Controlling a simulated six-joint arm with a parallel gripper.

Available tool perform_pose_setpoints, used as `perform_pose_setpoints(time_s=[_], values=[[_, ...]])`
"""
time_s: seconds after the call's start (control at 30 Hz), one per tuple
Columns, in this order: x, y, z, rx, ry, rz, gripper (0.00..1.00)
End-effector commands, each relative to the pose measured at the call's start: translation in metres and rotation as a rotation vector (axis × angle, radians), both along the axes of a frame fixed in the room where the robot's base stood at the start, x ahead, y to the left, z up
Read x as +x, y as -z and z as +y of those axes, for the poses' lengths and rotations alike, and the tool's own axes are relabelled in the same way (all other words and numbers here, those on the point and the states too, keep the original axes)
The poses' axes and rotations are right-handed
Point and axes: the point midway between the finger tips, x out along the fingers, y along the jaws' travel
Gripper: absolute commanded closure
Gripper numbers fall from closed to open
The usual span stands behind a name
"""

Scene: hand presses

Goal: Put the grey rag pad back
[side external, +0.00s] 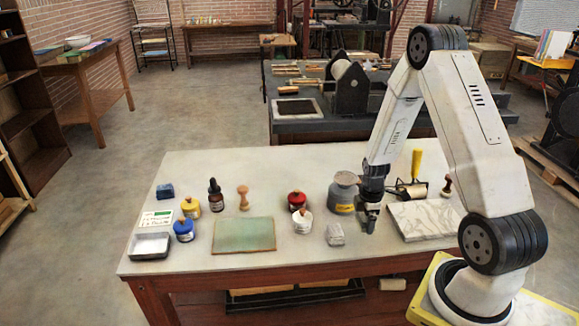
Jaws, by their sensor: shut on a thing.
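A small light grey block (335,234), which looks like the grey rag pad, sits on the table near the front edge, left of my gripper. My gripper (368,226) points down just right of this block, with a visible gap between them. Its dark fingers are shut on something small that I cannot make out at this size. Its lower end is close to the tabletop, and I cannot tell whether it touches.
A grey jar (343,191) stands close behind-left of my gripper. A marbled slab (427,219) lies to the right, with a yellow-handled roller (416,166) behind it. Red (297,201) and white (302,222) pots stand left. A green plate (244,236) lies farther left.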

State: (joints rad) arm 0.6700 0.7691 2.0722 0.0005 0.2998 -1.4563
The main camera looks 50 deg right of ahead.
Motion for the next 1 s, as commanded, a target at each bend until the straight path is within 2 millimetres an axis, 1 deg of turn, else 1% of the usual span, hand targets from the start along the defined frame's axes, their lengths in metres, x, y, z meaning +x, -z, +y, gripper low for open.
perform_pose_setpoints(time_s=[0.1, 0.37, 0.73, 1.0], values=[[0.000, 0.005, 0.000, 0.001, 0.000, 0.001, 0.65], [0.000, 0.009, 0.000, 0.000, 0.000, 0.000, 0.65], [0.000, 0.038, 0.000, 0.001, 0.000, 0.001, 0.65], [0.000, 0.041, 0.000, 0.000, 0.000, -0.001, 0.65]])
